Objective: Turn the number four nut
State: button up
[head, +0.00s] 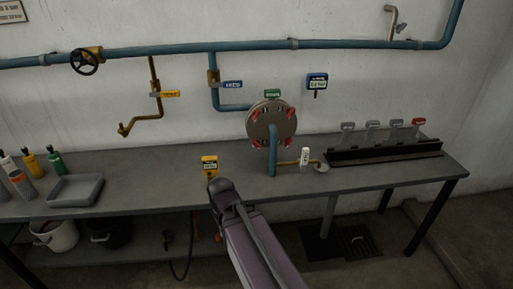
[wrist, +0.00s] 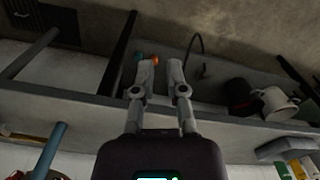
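A round flange plate (head: 285,124) stands upright above the bench, with several red nuts (head: 259,141) around its rim and a blue pipe bending down in front of its middle. I cannot read any numbers on the nuts, so I cannot tell which is number four. A green tag (head: 272,94) sits above the flange. My gripper (wrist: 161,64) is empty, its two fingers a little apart in the wrist view, over the bench's front side. It is apart from the flange, to its left and lower; in the head view my arm hides the fingers.
The bench (head: 130,190) carries a grey tray (head: 75,190), bottles (head: 56,162), a yellow device (head: 210,165), a white-handled valve (head: 305,156) and a rack (head: 385,151) of several levers. Buckets (head: 55,234) stand below. Blue pipes (head: 180,49) run along the wall.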

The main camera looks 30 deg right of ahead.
jog(key=o, duration=0.3)
jog(key=shift+w+d+f, duration=0.15)
jog(key=shift+w+d, duration=0.05)
jog(key=shift+d, duration=0.05)
jog(key=o, duration=0.6)
jog(key=w+d+f+t+h+b, duration=0.1)
jog(key=w+d+t+h+b, duration=0.1)
jog(key=d, duration=0.3)
jog(key=shift+w+n, duration=0.3)
jog(key=shift+w, duration=0.4)
jog(key=n+t+h+b, duration=0.4)
jog(key=n+t+b, duration=0.9)
jog(key=n, duration=0.9)
send_near(257, 146)
jog(key=s+f+t+p, duration=0.1)
jog(key=s+t+p, duration=0.1)
jog(key=shift+s+f, duration=0.35)
jog(key=shift+s, duration=0.05)
jog(key=shift+w, duration=0.1)
jog(key=x, duration=1.3)
jog(key=shift+w+a, duration=0.1)
jog(key=shift+w, duration=0.25)
